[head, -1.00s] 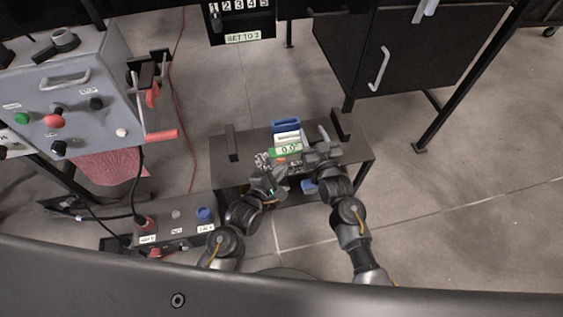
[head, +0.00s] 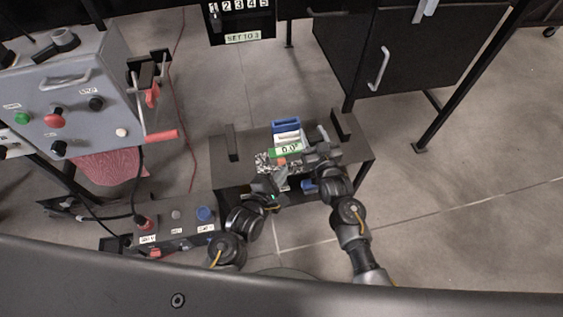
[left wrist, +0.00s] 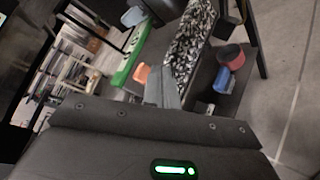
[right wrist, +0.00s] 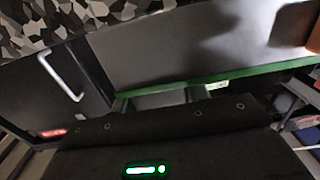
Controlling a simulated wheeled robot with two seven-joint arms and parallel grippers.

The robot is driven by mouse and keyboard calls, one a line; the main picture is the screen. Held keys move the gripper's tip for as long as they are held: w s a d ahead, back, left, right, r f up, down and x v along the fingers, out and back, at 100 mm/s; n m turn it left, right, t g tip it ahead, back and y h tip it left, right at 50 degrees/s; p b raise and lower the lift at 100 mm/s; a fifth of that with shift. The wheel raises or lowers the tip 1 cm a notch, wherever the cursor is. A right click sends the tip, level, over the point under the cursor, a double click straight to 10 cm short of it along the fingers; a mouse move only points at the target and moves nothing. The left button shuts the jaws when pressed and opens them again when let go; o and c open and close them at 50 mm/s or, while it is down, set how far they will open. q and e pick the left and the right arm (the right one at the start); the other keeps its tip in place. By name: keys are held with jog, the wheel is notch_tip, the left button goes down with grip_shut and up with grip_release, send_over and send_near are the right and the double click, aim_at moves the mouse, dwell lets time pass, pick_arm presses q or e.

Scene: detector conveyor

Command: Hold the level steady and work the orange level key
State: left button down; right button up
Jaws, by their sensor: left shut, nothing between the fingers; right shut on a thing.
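The level (head: 288,149) is a green-faced bar with a white display that seems to read 0.0; it is above the dark bench in the head view. Its green edge also shows in the right wrist view (right wrist: 215,78). The orange key (head: 281,161) sits at the level's near edge and shows in the left wrist view (left wrist: 141,74). My right gripper (head: 308,158) is shut on the level at its right end. My left gripper (head: 277,178) is shut and empty, just below the orange key; in the left wrist view its fingers (left wrist: 163,86) appear close beside the key. Contact cannot be told.
Blue and white blocks (head: 286,126) stand behind the level on the dark bench (head: 229,173). A grey control box (head: 75,95) with knobs and a red-handled lever is at left. A low button box (head: 176,228) lies front left. Open floor (head: 470,215) is at right.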

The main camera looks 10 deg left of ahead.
pick_arm(q)
jog(key=shift+s, duration=0.1)
pick_arm(e)
jog(key=shift+s+f, duration=0.1)
jog(key=shift+f, duration=0.15)
pick_arm(q)
jog(key=s, duration=0.1)
jog(key=s+d, duration=0.1)
jog(key=s, duration=0.2)
jog(key=shift+s+d, duration=0.2)
jog(key=shift+d, duration=0.2)
pick_arm(e)
jog(key=o, duration=1.1)
jog(key=shift+o, duration=0.7)
jog(key=shift+r, duration=0.15)
